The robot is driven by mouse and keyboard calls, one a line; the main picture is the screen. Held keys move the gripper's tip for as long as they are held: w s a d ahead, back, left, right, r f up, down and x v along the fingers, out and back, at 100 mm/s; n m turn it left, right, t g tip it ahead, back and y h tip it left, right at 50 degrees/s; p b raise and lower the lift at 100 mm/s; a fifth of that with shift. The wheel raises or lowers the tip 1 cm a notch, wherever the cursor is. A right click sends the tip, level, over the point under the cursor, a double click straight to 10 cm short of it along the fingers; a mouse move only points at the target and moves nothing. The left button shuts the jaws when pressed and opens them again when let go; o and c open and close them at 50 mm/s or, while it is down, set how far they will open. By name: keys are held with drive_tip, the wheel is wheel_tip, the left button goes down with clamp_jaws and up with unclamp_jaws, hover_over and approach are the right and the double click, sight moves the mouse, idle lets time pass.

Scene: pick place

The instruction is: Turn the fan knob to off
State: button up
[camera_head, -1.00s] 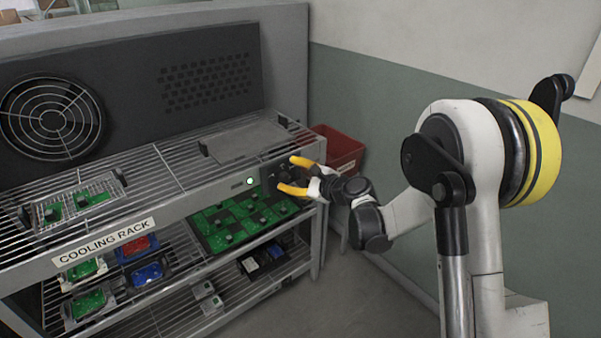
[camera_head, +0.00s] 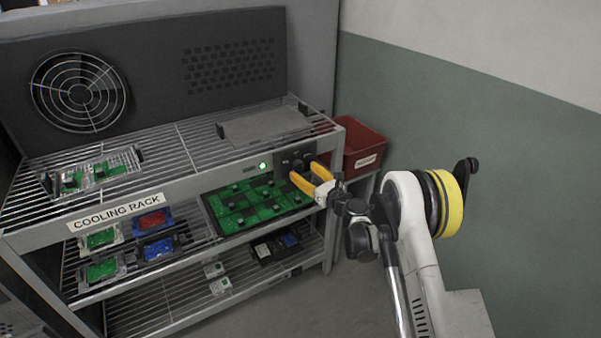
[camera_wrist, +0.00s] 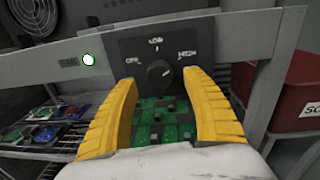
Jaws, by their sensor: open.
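The fan knob (camera_wrist: 160,73) is a round black dial on a dark control panel (camera_wrist: 127,47) at the front edge of the cooling rack. The panel carries the marks OFF, LOW and HIGH. The knob's pale pointer line is on its upper right side, toward HIGH. My gripper (camera_wrist: 160,95) has yellow fingers, spread open and empty, one on each side below the knob in the wrist view. In the head view my gripper (camera_head: 306,174) is in front of the panel (camera_head: 298,158) and partly covers it. I cannot tell whether the fingers touch the knob.
A small indicator light (camera_head: 262,166) glows pale green left of the panel. The fan grille (camera_head: 79,91) is at the back left. Green boards (camera_head: 255,204) lie on the shelf below the panel. A red bin (camera_head: 362,150) stands right of the rack.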

drive_tip(key=shift+b+x, duration=0.3)
drive_tip(key=shift+x, duration=1.05)
drive_tip(key=c, duration=1.2)
drive_tip(key=shift+c, duration=0.2)
